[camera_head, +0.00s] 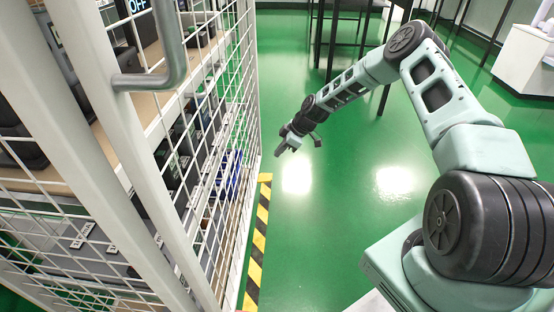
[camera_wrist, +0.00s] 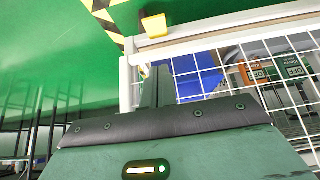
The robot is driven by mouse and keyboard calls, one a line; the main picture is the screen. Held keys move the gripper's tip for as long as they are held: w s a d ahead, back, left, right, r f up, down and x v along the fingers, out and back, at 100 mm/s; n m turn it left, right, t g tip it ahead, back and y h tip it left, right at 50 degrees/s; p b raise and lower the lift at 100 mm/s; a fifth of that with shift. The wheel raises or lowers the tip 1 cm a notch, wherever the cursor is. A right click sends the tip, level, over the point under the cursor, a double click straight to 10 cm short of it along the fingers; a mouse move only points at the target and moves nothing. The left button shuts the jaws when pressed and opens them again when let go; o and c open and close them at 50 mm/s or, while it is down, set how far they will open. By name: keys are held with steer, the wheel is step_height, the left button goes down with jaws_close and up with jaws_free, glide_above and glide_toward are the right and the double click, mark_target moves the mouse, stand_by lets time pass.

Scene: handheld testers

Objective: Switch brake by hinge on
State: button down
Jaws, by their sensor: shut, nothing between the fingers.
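My gripper (camera_head: 281,150) is at the end of my outstretched arm, above the green floor to the right of the white mesh cage. In the wrist view its fingers (camera_wrist: 156,85) are together and empty, in front of the white cage frame (camera_wrist: 222,33). A small yellow block (camera_wrist: 155,26) sits at the frame's edge, just beyond the fingertips. I cannot tell whether it is the brake. No part in the head view is clearly a brake or a hinge. Whether fingers and frame touch is unclear.
The cage door (camera_head: 187,232) has a grey bar handle (camera_head: 160,72) close to the head camera. Yellow-black tape (camera_head: 257,240) runs along the cage. Open green floor (camera_head: 320,220) lies right of it.

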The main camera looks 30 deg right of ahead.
steer(key=b, duration=0.4)
glide_above(269, 177)
steer(key=f, duration=0.7)
steer(key=shift+a+f, duration=0.2)
steer(key=shift+f, duration=0.2)
steer(key=shift+s+d+f+b, duration=0.1)
steer(key=shift+d+f+b, duration=0.1)
steer(key=shift+f+b, duration=0.35)
steer(key=shift+d+f+b, duration=0.15)
steer(key=shift+f+b, duration=0.15)
steer(key=shift+f, duration=0.8)
steer(key=shift+s+d, duration=0.1)
steer(key=shift+f+b, duration=0.25)
steer(key=shift+b, duration=0.25)
steer(key=y+b, duration=0.1)
steer(key=f+t+y+b, duration=0.1)
steer(key=b, duration=0.1)
steer(key=shift+s+d+f+t, duration=0.15)
steer(key=shift+s+d+t, duration=0.1)
steer(key=shift+d+t, duration=0.1)
